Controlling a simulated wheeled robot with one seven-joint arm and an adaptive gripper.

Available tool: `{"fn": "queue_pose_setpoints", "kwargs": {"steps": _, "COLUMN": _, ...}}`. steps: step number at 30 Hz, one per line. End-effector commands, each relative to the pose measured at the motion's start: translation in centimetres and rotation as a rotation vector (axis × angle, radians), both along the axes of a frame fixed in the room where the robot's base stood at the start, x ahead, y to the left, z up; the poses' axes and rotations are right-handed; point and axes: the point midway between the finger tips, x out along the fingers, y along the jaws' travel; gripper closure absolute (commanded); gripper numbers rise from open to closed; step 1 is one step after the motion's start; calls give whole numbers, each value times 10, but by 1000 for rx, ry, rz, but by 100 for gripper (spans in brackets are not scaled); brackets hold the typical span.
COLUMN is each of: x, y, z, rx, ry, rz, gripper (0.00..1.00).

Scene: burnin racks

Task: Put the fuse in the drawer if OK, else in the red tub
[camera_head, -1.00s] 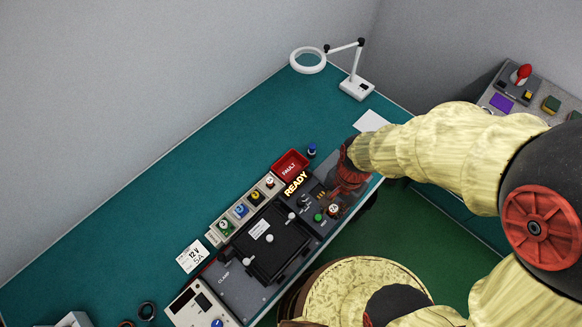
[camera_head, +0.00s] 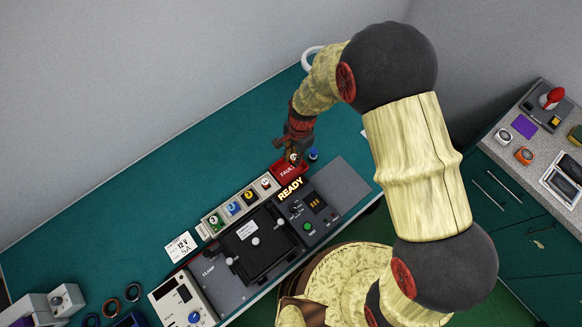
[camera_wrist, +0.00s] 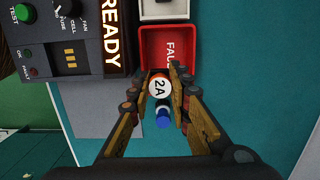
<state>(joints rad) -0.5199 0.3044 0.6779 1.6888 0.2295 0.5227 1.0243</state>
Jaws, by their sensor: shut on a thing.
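My gripper (camera_head: 293,157) is shut on a fuse, which has a white face marked 2A and an orange rim. The fuse (camera_wrist: 160,86) shows between the fingertips (camera_wrist: 163,88) in the wrist view. It appears at the near edge of the red tub there; its height above the tub is unclear. The red tub (camera_head: 279,170), labelled FAULT, stands on the bench behind the tester and also shows in the wrist view (camera_wrist: 151,48). Teal drawer fronts (camera_head: 492,190) with bar handles show at the right; I cannot tell which drawer is meant.
A blue-capped item (camera_head: 313,154) stands beside the tub, close below the fuse in the wrist view (camera_wrist: 163,118). The tester (camera_head: 310,213) shows READY. A clamp fixture (camera_head: 250,245) lies in front.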

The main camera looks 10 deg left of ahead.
Motion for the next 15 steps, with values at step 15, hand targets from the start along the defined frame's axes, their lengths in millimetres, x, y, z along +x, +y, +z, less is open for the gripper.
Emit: {"fn": "queue_pose_setpoints", "kwargs": {"steps": 15, "x": 0, "y": 0, "z": -49, "rx": 0, "ry": 0, "rz": -1, "gripper": 100}}
